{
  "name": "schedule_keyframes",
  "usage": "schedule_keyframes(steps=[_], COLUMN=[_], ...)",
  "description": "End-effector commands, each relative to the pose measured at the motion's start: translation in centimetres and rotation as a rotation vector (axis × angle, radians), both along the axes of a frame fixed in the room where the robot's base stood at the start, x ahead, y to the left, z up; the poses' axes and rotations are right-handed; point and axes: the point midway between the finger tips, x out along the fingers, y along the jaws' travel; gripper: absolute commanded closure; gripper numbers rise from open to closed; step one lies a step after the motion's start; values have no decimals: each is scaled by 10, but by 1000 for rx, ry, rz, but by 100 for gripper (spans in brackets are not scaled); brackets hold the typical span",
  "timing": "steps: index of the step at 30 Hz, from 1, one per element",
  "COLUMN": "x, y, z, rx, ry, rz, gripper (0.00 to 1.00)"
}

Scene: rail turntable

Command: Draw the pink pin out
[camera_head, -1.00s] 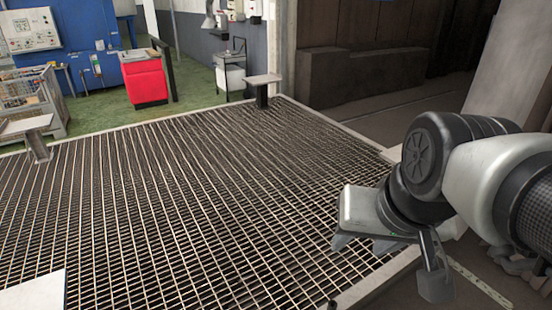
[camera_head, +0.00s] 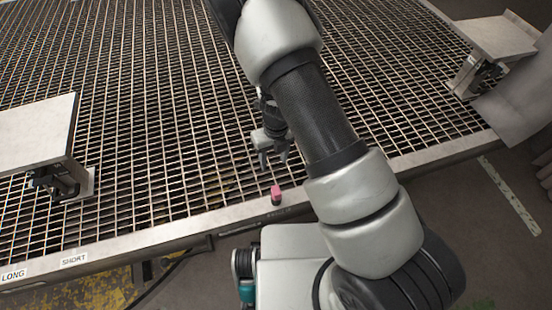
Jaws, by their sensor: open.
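The pink pin (camera_head: 276,192) is a small piece with a pink top and a dark lower part. It stands upright at the near metal rim of the grating. My gripper (camera_head: 273,160) is above and slightly behind the pin in the picture, fingers pointing down. It is open and empty, and apart from the pin. My arm crosses the view from the lower right to the top and hides part of the grating behind it.
A flat metal plate on a bracket (camera_head: 35,133) stands at the left, and another plate (camera_head: 497,37) at the upper right. Labels LONG (camera_head: 13,274) and SHORT (camera_head: 74,260) sit on the near rim (camera_head: 150,238). The grating (camera_head: 150,80) around the pin is clear.

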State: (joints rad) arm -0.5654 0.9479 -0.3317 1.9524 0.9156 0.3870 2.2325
Motion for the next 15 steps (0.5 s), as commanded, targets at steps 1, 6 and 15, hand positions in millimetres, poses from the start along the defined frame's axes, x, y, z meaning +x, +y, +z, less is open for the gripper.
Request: schedule_keyframes(steps=[1,6,15], x=[-3,-5,-6], y=[-3,-8,-9], z=[-18,-41,-90], rx=[-19,-43,-44], ry=[7,10,13], rz=[-44,-125,-126], gripper=[55,55,55])
